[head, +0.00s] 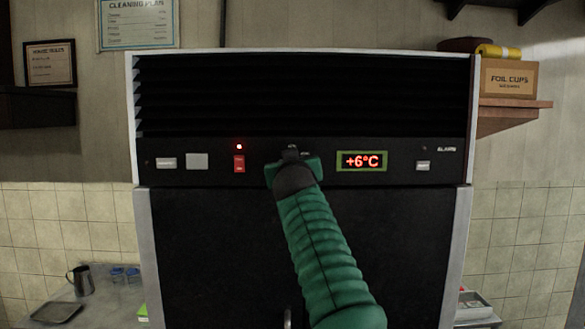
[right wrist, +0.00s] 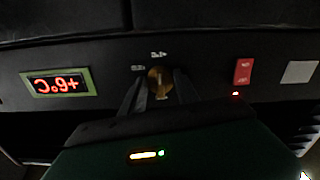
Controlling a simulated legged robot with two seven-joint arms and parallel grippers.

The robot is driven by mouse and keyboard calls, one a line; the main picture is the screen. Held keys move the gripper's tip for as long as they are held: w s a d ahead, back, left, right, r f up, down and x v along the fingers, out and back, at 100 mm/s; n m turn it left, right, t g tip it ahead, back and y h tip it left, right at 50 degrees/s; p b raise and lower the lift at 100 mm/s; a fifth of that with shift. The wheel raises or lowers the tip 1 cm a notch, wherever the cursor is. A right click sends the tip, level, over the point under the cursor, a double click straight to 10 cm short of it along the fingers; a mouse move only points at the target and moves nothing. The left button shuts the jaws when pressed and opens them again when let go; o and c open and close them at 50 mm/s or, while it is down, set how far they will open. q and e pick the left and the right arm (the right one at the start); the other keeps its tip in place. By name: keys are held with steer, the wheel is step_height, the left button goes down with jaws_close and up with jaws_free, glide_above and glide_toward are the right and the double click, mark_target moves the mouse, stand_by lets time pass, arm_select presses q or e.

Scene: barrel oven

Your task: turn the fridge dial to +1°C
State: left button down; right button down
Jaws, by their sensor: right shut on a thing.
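The fridge (head: 300,240) stands straight ahead with a dark control panel. Its red display (head: 361,161) reads +6°C; it also shows upside down in the right wrist view (right wrist: 57,84). The brass-coloured dial (right wrist: 160,82) sits on the panel between the red switch and the display. My right gripper (head: 291,155) is at the panel, shut on the dial, with one finger on each side of it in the right wrist view (right wrist: 158,90). In the head view the gripper hides the dial. My left gripper is not in view.
A lit red switch (head: 239,163) is left of the dial, with a pale plate (head: 197,161) farther left. Black louvres (head: 300,95) run above the panel. A counter with a metal jug (head: 81,280) is at lower left. A shelf with a box (head: 508,77) is at right.

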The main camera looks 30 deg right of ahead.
steer(key=shift+f+m, duration=0.1)
steer(key=shift+m, duration=0.8)
steer(key=shift+r, duration=0.2)
steer(key=c, duration=0.9)
jaws_free()
steer(key=shift+w+f, duration=0.1)
steer(key=b+v, duration=1)
steer(key=v, duration=0.6)
steer(key=shift+s+a+b, duration=0.2)
steer(key=shift+s+b, duration=0.15)
